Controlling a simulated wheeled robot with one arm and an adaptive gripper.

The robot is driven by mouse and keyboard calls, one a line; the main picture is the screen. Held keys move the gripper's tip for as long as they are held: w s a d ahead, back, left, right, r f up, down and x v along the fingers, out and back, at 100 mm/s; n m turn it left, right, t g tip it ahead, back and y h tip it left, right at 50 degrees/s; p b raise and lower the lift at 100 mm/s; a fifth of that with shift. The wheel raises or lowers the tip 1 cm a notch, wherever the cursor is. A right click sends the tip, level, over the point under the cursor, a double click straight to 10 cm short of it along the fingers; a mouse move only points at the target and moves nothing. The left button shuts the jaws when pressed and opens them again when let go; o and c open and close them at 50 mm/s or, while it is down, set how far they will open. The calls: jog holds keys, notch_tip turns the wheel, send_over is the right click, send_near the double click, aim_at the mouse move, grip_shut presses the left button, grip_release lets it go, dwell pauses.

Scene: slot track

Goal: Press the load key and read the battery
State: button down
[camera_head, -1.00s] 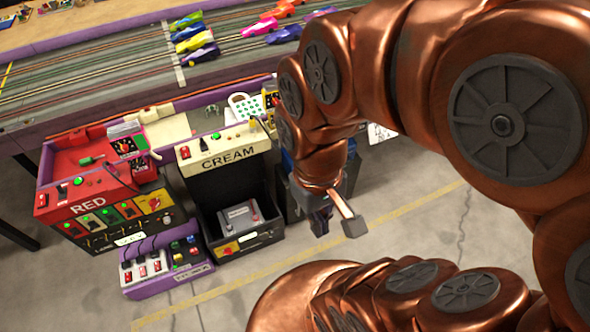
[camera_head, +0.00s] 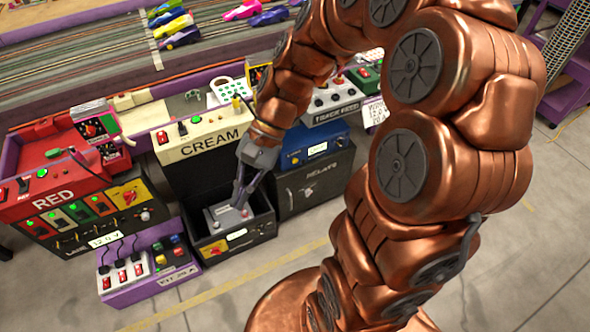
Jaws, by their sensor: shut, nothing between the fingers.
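A grey battery-like box (camera_head: 219,220) sits in an open black tray (camera_head: 265,222) below the panel marked CREAM (camera_head: 208,146). My gripper (camera_head: 239,205) reaches down over the box's right part, fingers shut and empty. Its tips are at or just above the box top; I cannot tell if they touch. I cannot tell which part is the load key. My fingers hide some of the box top.
A red unit marked RED (camera_head: 55,196) stands at the left, with a purple switch box (camera_head: 150,270) before it. A blue and black cabinet (camera_head: 315,170) stands close on the right. The striped track table (camera_head: 110,50) runs behind. Floor in front is clear.

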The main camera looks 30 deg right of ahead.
aim_at(295, 161)
jog(key=w+d+f+m+t+y+b, duration=0.35)
jog(key=w+d+f+m+b, duration=0.3)
jog(key=w+f, duration=0.3)
jog(key=w+d+f+m+t+y+b, duration=0.35)
jog(key=w+d+f+m+b, duration=0.35)
jog(key=f, duration=0.4)
jog(key=w+d+f+m+t+h+b, duration=0.1)
jog(key=d+f+m+t+h+b, duration=0.3)
jog(key=d+f+m, duration=0.9)
jog(key=d+f+t+b, duration=0.2)
jog(key=d+f+t, duration=0.2)
jog(key=f, duration=0.4)
jog(key=shift+w+d+f+t, duration=0.2)
jog(key=shift+w+d+t, duration=0.15)
jog(key=shift+d+t, duration=0.1)
jog(key=shift+b, duration=0.3)
jog(key=w+b, duration=0.3)
jog(key=w, duration=0.5)
jog(key=shift+w+d, duration=0.4)
